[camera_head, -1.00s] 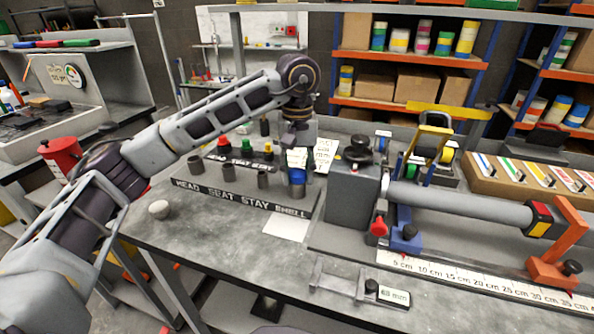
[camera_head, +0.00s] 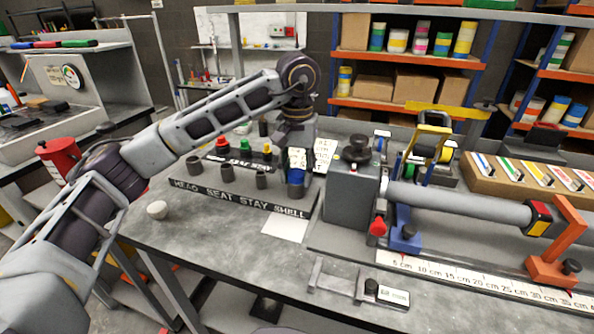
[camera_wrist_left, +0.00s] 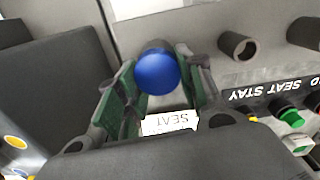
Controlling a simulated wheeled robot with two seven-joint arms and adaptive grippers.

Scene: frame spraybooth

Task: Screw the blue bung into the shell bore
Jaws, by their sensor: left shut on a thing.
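The blue bung (camera_wrist_left: 157,70) shows as a round blue face between the green-padded fingers of my left gripper (camera_wrist_left: 160,88) in the wrist view. That gripper is shut on it. In the head view, my left gripper (camera_head: 297,158) points down at the SHELL end of the labelled rail, over the grey shell (camera_head: 296,188). The fingers and bung hide the shell's bore, so I cannot tell how deep the bung sits. My right gripper is not in view.
Several grey sockets (camera_head: 227,173) stand along the rail (camera_head: 238,198) to the left. Red, green and yellow bungs (camera_head: 236,146) stand behind them. A grey machine block (camera_head: 352,203) with a long tube stands close on the right. The front bench is mostly clear.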

